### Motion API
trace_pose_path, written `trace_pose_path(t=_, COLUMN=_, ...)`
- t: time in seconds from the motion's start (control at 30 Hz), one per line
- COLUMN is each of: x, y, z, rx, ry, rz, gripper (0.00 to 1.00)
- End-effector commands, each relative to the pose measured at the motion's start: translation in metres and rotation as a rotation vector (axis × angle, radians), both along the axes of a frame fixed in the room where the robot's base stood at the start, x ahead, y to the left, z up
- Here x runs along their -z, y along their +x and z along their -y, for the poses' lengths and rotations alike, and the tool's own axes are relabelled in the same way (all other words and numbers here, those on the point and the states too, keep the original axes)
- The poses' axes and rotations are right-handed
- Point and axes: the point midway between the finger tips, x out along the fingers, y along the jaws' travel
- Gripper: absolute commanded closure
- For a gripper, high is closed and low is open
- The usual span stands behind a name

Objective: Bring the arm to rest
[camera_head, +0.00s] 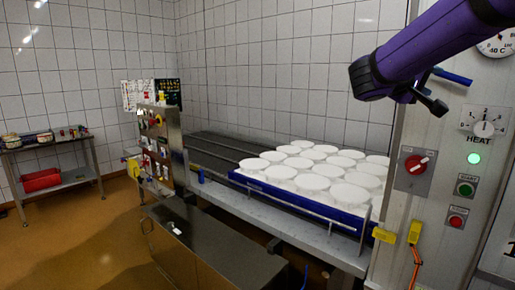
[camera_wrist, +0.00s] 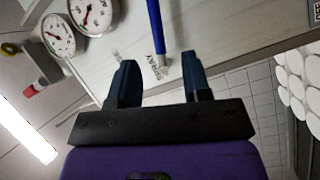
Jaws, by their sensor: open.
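My gripper (camera_wrist: 158,60) shows in the wrist view with its two dark fingers well apart and nothing between them. In the head view my purple arm (camera_head: 430,50) reaches in from the upper right, in front of the white control cabinet (camera_head: 440,165). Beyond the fingers in the wrist view is a blue rod-like handle (camera_wrist: 155,25) on the cabinet face. It also shows partly behind the arm in the head view (camera_head: 453,76). I cannot tell the distance between fingers and handle.
White round moulds (camera_head: 313,184) stand in rows on a blue tray (camera_head: 290,202) on the metal conveyor bench (camera_head: 240,212). The cabinet carries a red switch (camera_head: 416,164), a green lamp (camera_head: 474,158) and gauges (camera_wrist: 58,33). A side table (camera_head: 60,160) stands far left; floor before it is clear.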

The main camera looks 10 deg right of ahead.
Motion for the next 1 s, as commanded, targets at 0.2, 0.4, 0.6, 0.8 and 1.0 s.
trace_pose_path(t=0.2, x=0.036, y=-0.059, z=-0.005, rx=0.021, ry=0.260, rz=-0.088, gripper=0.56)
trace_pose_path(t=0.4, x=0.089, y=-0.123, z=-0.031, rx=-0.022, ry=0.603, rz=-0.169, gripper=0.56)
trace_pose_path(t=0.6, x=0.135, y=-0.174, z=-0.073, rx=-0.133, ry=0.936, rz=-0.192, gripper=0.56)
trace_pose_path(t=0.8, x=0.166, y=-0.211, z=-0.121, rx=-0.287, ry=1.229, rz=-0.156, gripper=0.56)
trace_pose_path(t=1.0, x=0.178, y=-0.229, z=-0.151, rx=-0.396, ry=1.397, rz=-0.105, gripper=0.56)
